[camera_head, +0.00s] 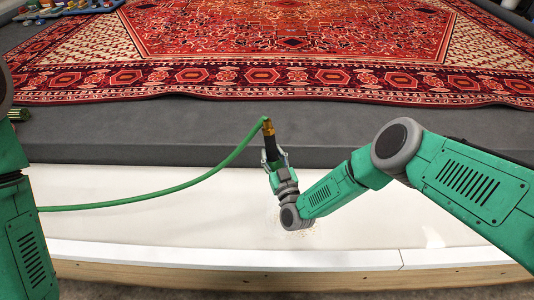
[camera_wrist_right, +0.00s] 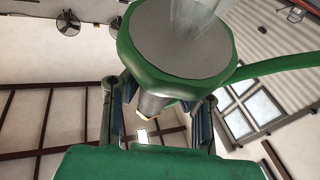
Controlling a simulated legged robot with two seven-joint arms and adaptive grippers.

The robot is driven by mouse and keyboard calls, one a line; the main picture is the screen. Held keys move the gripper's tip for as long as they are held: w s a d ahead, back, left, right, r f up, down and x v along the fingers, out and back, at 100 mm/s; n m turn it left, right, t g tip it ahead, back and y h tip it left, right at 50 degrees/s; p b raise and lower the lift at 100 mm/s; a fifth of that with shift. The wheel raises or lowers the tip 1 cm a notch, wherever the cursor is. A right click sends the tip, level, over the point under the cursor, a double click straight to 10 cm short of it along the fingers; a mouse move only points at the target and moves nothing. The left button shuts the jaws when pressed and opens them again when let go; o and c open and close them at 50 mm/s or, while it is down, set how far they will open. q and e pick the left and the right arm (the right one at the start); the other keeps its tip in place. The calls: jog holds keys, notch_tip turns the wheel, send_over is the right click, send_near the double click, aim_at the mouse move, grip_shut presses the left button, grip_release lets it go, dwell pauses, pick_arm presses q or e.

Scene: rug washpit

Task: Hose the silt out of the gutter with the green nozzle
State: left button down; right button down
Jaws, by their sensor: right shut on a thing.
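The green nozzle (camera_wrist_right: 165,75) is held in my right gripper (camera_head: 276,160), whose fingers are shut on it. In the wrist view its broad green rim and grey face are close to the camera, and a clear, water-like stream shows at the face. In the head view its black body and the brass fitting (camera_head: 268,129) stand up above the fingers. The white gutter (camera_head: 130,225) runs across below. A small patch of brown specks, likely silt (camera_head: 302,232), shows on it beside my right wrist, which hides part of it. My left arm shows at the left edge; its gripper is out of view.
A green hose (camera_head: 150,194) runs from the brass fitting leftward across the gutter. A red patterned rug (camera_head: 290,40) lies on the grey floor (camera_head: 130,130) behind. A white ledge with a wooden front (camera_head: 200,272) borders the near side. Several small coloured items (camera_head: 60,12) sit at the back left.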

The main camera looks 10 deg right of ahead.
jog(key=s+d+r+p, duration=0.1)
jog(key=d+r+p, duration=0.1)
jog(key=d, duration=0.5)
jog(key=s+d+r+p, duration=0.2)
jog(key=d, duration=0.5)
jog(key=shift+s+p, duration=0.2)
jog(key=shift+p, duration=0.2)
dwell(2.0)
jog(key=shift+d, duration=0.1)
dwell(0.4)
